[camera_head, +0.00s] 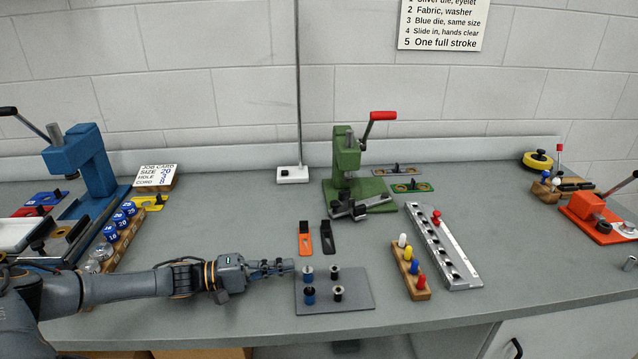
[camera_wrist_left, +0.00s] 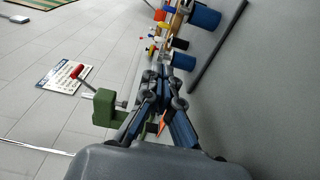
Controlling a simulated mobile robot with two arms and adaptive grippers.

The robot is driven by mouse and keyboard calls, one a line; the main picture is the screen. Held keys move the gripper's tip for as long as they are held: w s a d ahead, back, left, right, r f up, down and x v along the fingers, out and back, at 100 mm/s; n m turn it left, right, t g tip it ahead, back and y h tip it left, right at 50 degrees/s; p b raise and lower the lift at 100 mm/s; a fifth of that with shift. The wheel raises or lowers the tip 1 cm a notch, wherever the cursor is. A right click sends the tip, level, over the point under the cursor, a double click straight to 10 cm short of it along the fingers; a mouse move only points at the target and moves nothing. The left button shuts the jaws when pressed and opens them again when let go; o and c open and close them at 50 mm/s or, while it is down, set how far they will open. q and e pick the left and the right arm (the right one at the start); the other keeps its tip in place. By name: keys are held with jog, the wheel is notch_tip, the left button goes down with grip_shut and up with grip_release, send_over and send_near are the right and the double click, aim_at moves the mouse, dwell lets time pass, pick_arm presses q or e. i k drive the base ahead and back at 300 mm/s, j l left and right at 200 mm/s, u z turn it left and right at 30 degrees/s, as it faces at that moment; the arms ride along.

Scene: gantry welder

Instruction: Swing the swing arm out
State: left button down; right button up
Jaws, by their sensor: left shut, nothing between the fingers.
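The green press (camera_head: 346,160) stands at the middle back of the bench, with a red-tipped lever (camera_head: 382,116) at its top. A grey metal arm-like part (camera_head: 362,207) lies low across the front of its base; I take it as the swing arm, but cannot tell its exact pose. In the left wrist view the green press (camera_wrist_left: 112,107) is left of the fingers. My left gripper (camera_head: 288,266) is shut and empty, in front and to the left of the press, near the grey plate's left edge. It also shows in the left wrist view (camera_wrist_left: 163,78). My right gripper is not in view.
A grey plate (camera_head: 362,299) with blue and black dies lies by my left gripper. Orange (camera_head: 305,241) and black (camera_head: 327,240) pieces lie before the press. A wooden peg block (camera_head: 424,294) and metal rail (camera_head: 462,268) are right. A blue press (camera_head: 92,165) stands left.

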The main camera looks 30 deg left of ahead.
aim_at(357, 210)
jog(key=i+j, duration=0.75)
jog(key=j, duration=0.1)
